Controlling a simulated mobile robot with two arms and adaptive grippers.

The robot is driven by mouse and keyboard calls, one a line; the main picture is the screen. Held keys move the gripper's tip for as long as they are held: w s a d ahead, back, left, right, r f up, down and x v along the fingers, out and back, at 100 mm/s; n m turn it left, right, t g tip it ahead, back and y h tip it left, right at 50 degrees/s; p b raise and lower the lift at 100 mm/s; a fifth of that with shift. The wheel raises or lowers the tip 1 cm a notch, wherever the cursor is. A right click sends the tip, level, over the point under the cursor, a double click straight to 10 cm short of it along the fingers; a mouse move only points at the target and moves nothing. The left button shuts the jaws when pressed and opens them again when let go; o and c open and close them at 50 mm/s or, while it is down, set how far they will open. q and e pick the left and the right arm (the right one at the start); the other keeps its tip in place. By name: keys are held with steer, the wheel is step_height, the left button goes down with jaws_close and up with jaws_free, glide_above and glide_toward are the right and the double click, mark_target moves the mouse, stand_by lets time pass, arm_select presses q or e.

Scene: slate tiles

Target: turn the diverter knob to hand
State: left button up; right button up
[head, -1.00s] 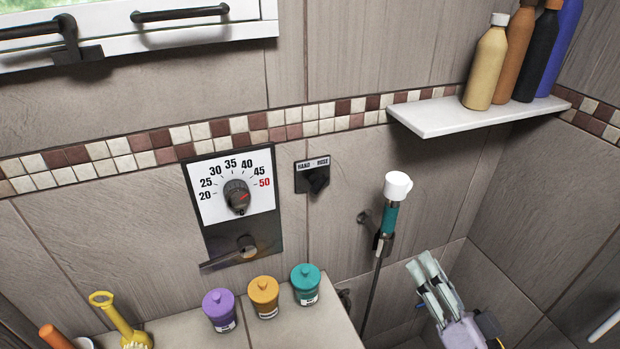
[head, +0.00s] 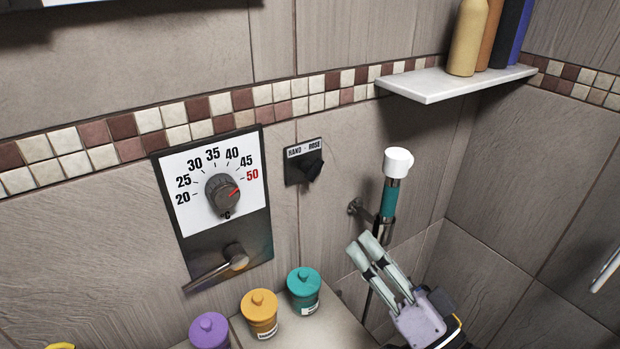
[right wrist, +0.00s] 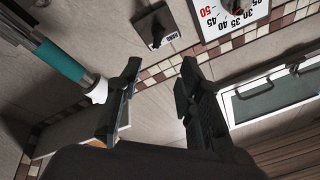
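The knob (right wrist: 156,38) also shows at the top of the right wrist view, beyond the fingers and touched by neither. My right gripper (head: 364,245) is below and right of the knob, apart from it. In the right wrist view its dark fingers (right wrist: 160,75) stand apart with nothing between them. My left gripper is not in view.
A hand shower (head: 388,200) with a teal grip and white head hangs close behind my right gripper. A temperature dial (head: 222,194) and a lever (head: 222,266) are left of the knob. Jars (head: 303,290) stand on a ledge below. A shelf (head: 440,88) with bottles is upper right.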

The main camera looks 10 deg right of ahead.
mark_target(316, 175)
steer(key=p+x, duration=0.3)
steer(key=x, duration=1.3)
steer(key=shift+w+r, duration=0.2)
steer(key=shift+c, duration=0.6)
jaws_close()
